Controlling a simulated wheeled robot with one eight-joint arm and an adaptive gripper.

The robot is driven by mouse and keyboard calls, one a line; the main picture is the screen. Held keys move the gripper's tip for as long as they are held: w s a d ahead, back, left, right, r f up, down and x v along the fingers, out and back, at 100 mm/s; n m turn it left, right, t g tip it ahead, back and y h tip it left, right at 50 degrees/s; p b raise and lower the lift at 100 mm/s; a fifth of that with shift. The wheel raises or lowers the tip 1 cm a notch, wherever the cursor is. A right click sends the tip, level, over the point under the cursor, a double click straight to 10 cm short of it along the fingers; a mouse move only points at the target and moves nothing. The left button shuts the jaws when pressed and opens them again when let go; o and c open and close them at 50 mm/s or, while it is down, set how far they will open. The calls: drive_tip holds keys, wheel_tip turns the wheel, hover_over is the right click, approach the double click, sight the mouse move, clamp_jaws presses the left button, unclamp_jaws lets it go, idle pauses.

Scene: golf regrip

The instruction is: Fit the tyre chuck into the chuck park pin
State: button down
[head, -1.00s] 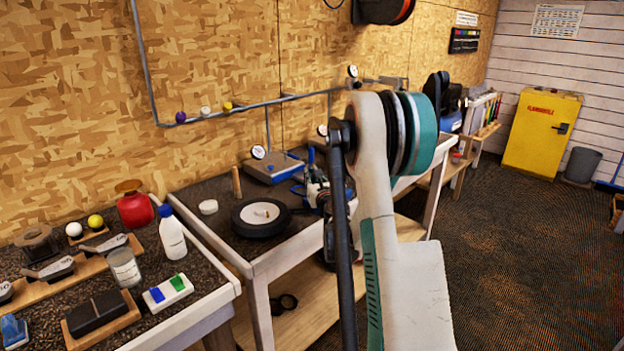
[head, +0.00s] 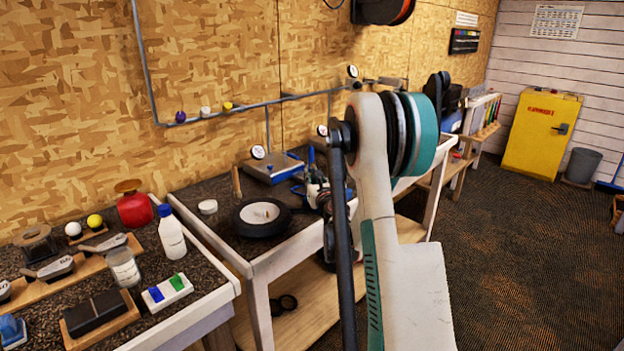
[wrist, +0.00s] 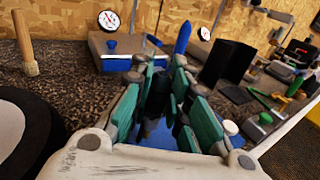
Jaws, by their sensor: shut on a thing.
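My gripper (wrist: 160,95) fills the middle of the wrist view, its green-padded fingers closed together. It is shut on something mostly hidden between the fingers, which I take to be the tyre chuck. A blue pointed piece (wrist: 183,36) rises just beyond the fingertips and may be part of it; it also shows in the head view (head: 311,155). In the head view my arm hides part of the gripper. An upright wooden peg (wrist: 25,45), also in the head view (head: 236,182), stands left of the gripper, apart from it. I cannot tell for sure whether it is the chuck park pin.
A black wheel with a white hub (head: 262,216) lies on the dark bench. Behind it is a blue-sided box (head: 272,168) with a dial gauge (wrist: 108,20). A black block (wrist: 227,62) and several small tools stand right of the gripper in the wrist view.

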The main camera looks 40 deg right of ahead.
drive_tip(key=shift+f+b, duration=0.8)
drive_tip(key=shift+f, duration=0.3)
drive_tip(key=c, duration=1.5)
unclamp_jaws()
drive_tip(key=shift+o, duration=0.2)
drive_tip(key=v, duration=1.2)
